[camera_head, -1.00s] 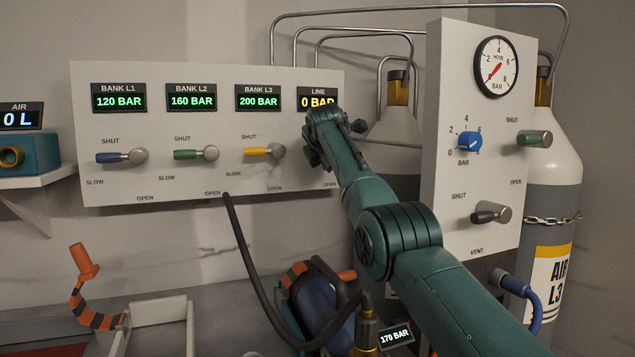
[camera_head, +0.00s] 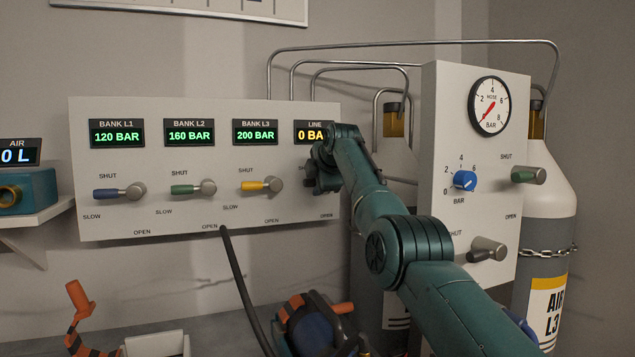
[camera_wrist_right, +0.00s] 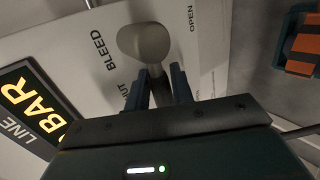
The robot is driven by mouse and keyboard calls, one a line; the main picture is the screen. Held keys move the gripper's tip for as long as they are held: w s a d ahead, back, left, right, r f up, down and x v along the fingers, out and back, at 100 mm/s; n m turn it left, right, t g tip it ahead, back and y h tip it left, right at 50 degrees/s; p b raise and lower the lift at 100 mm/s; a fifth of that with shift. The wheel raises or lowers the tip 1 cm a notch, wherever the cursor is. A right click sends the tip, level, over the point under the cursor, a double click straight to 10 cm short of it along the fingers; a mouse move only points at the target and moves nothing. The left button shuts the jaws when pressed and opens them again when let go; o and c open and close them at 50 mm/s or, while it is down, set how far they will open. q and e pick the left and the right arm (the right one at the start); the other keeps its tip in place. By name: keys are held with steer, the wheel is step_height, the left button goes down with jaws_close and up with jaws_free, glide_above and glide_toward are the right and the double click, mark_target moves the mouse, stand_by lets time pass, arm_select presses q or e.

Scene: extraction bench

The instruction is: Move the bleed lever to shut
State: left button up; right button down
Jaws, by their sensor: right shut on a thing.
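The bleed lever's grey hub (camera_wrist_right: 145,42) shows in the right wrist view, on the white panel beside the word BLEED. Its handle runs from the hub down between my right gripper's fingers (camera_wrist_right: 162,78), which are shut on it. The partly covered SHUT label lies just left of the fingers, and OPEN is at the upper right. In the head view my right gripper (camera_head: 320,172) is below the LINE display (camera_head: 309,132), and my arm hides the lever. My left gripper is not in view.
Three bank levers, blue (camera_head: 107,193), green (camera_head: 186,189) and yellow (camera_head: 254,186), stick out left of my gripper. The regulator panel (camera_head: 440,110) stands to the right, near gas cylinders. A black hose (camera_head: 236,275) hangs below the bank panel.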

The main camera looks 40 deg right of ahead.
steer(key=c, duration=1.5)
jaws_free()
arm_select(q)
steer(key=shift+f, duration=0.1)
